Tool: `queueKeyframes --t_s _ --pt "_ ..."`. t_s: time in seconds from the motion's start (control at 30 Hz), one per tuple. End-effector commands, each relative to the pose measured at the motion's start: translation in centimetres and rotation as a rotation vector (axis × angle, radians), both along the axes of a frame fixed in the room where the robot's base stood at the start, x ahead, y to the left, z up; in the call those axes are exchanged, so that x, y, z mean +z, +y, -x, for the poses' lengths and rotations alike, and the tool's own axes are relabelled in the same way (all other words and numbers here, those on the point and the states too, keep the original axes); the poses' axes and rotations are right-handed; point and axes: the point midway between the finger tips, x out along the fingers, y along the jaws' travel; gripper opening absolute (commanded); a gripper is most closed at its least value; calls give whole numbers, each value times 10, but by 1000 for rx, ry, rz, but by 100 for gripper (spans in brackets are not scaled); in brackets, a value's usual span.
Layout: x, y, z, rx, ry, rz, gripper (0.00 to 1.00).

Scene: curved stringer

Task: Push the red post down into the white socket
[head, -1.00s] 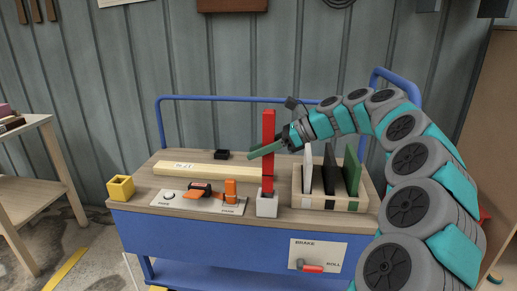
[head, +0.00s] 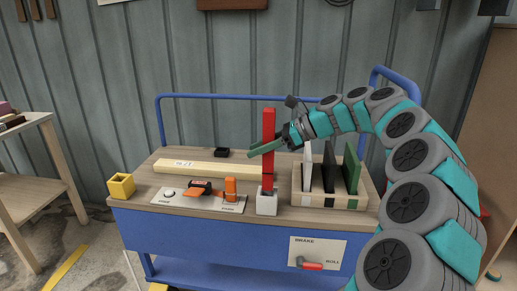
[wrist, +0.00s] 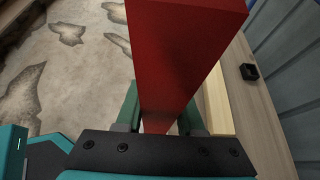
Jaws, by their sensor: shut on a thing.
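The red post (head: 268,130) stands upright, tall and square, directly over the white socket (head: 266,207) at the front of the cart top. Its lower end is at the socket's mouth; I cannot tell how deep it sits. My gripper (head: 262,149) reaches in from the right, shut on the post around mid-height, one green finger crossing its front. In the wrist view the red post (wrist: 185,50) rises between the two green fingers (wrist: 160,122) and hides much of what lies behind it.
Right of the socket, a wooden rack (head: 328,201) holds white, black and green panels. A blue rail (head: 230,97) borders the cart's back.

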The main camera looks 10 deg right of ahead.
Motion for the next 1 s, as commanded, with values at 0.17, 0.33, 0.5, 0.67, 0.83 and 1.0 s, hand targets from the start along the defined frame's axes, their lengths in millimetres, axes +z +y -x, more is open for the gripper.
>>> queueKeyframes --t_s 0.17,0.33,0.5,0.67,0.83,1.0 --pt "0 0 0 0 0 1 0" --pt "0 0 0 0 0 0 0" --pt "-2 0 0 0 0 0 0" --pt "-6 0 0 0 -1 0 0" --pt "-9 0 0 0 -1 0 0" --pt "-13 0 0 -1 0 0 0"
